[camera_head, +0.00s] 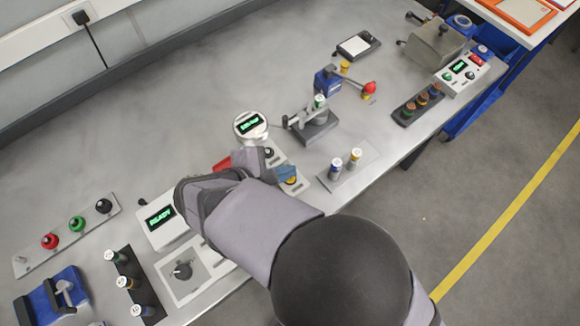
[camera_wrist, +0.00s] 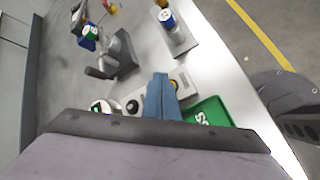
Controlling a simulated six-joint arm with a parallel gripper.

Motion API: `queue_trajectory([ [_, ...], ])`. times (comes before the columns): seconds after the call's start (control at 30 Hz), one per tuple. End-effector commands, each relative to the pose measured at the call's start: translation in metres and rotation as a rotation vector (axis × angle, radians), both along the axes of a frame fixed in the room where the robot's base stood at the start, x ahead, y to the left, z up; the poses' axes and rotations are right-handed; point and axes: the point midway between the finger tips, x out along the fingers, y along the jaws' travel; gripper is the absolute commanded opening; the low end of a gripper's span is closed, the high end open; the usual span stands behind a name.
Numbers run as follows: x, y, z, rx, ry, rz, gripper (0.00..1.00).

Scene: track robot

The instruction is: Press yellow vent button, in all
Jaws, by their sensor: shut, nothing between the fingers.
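The yellow button (camera_head: 291,180) sits on a pale panel (camera_head: 302,186) in the middle of the bench, partly hidden by my gripper. In the wrist view a small yellow spot (camera_wrist: 173,84) shows just right of my fingers and may be this button. My gripper (camera_head: 286,172) has blue fingers, closed together and empty, over the panel right by the button. In the wrist view the closed fingers (camera_wrist: 160,78) point over the panel. I cannot tell whether the fingertips touch the button.
A round display (camera_head: 250,124) stands behind the panel. A green tray (camera_wrist: 208,112) lies right of my fingers in the wrist view. Bare bench lies behind.

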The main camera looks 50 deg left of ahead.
Motion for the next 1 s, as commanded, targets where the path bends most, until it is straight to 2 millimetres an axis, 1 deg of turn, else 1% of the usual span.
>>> queue_trajectory([
  [0.37,0.0000,0.0000,-0.0010,0.000,0.000,0.000,0.00],
  [0.67,-0.0001,0.0001,-0.0087,0.000,0.000,0.000,0.00],
  [1.0,-0.0002,0.0001,-0.0086,0.000,0.000,0.000,0.00],
])
